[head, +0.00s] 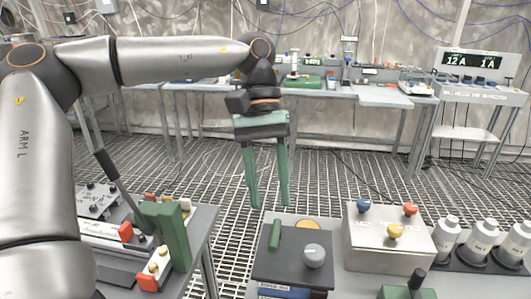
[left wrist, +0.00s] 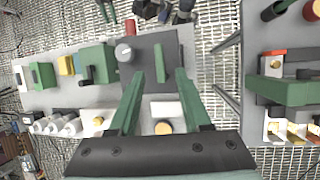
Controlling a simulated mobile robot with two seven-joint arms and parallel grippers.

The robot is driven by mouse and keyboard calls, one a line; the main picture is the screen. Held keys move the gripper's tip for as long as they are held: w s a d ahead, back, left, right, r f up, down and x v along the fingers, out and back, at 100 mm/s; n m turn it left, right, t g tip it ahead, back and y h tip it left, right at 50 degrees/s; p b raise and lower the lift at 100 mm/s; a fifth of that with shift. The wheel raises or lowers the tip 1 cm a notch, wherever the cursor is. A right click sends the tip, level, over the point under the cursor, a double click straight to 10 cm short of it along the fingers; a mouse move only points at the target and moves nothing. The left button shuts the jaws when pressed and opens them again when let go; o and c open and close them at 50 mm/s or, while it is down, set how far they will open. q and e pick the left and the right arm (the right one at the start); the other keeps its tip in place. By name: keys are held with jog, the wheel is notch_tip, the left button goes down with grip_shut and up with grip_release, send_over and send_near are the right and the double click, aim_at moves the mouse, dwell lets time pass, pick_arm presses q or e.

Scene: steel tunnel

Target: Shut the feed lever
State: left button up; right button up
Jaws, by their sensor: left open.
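My left gripper (head: 270,206) hangs open and empty, fingers down, above the dark panel (head: 262,270) on the right bench. A green bar-shaped lever (head: 275,235) stands on this panel beside a grey knob (head: 313,256). In the left wrist view, the green lever (left wrist: 160,62) lies between the fingertips (left wrist: 160,76), apparently below them and untouched. On the left bench, another green handle (head: 172,236) stands beside red blocks with brass posts; it also shows in the left wrist view (left wrist: 285,92). No readable label tells which is the feed lever. My right gripper is out of sight.
A metal box (head: 385,240) with blue, red and yellow knobs stands right of the panel, near several white bottles (head: 482,238). A long black-handled lever (head: 106,165) rises from the left bench. A gap over grating separates the benches.

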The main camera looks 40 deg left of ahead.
pick_arm(q)
jog(key=v, duration=0.7)
jog(key=shift+p, duration=0.35)
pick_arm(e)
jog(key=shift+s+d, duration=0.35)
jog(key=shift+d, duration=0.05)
pick_arm(q)
jog(key=shift+r, duration=0.2)
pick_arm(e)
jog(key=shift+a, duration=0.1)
